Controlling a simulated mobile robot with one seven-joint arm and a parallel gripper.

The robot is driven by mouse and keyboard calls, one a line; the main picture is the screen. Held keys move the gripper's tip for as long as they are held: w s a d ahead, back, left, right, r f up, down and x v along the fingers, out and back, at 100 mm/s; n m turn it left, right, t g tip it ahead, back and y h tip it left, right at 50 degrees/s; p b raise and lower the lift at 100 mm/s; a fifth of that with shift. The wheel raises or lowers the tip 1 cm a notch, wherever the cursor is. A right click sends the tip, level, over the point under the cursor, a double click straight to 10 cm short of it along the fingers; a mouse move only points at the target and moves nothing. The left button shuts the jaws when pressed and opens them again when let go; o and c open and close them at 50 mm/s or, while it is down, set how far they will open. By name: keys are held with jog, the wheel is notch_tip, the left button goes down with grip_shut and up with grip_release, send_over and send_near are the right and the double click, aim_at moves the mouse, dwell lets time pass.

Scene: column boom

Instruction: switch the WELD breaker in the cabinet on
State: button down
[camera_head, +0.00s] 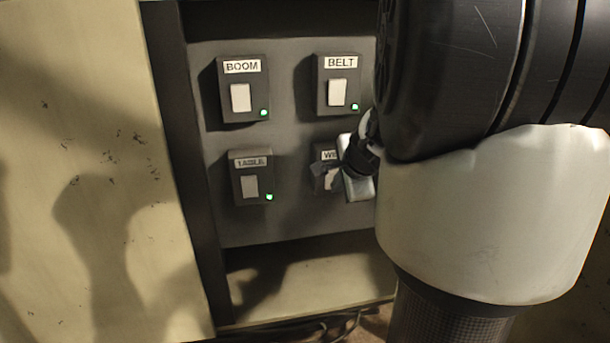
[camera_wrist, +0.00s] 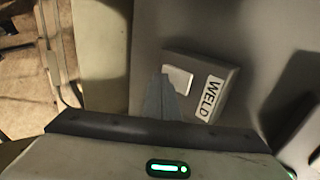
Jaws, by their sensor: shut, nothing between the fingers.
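The WELD breaker (camera_wrist: 212,68) is a dark box with a white label and a pale rocker (camera_wrist: 178,78) in the wrist view. In the head view the WELD breaker (camera_head: 323,155) is at the lower right of the panel, mostly hidden behind my gripper and arm. My gripper (camera_wrist: 165,82) is shut and empty, its fingertips at the edge of the rocker. I cannot tell whether they touch it. In the head view my gripper (camera_head: 322,182) is in front of the breaker. No lit lamp shows on the visible part of the WELD breaker.
The BOOM (camera_head: 244,67), BELT (camera_head: 340,62) and TABLE (camera_head: 251,160) breakers share the grey panel (camera_head: 295,210), each with a green lamp lit. A cabinet side wall (camera_head: 180,130) stands left of them. A bare ledge (camera_head: 310,285) lies below the panel. My arm covers the right side.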

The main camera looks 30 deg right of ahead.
jog(key=shift+w, duration=0.25)
jog(key=shift+w+f, duration=0.1)
jog(key=shift+w, duration=0.05)
dwell(0.4)
jog(key=shift+d+r+p, duration=0.1)
jog(key=shift+r+p, duration=0.5)
jog(key=shift+r, duration=0.3)
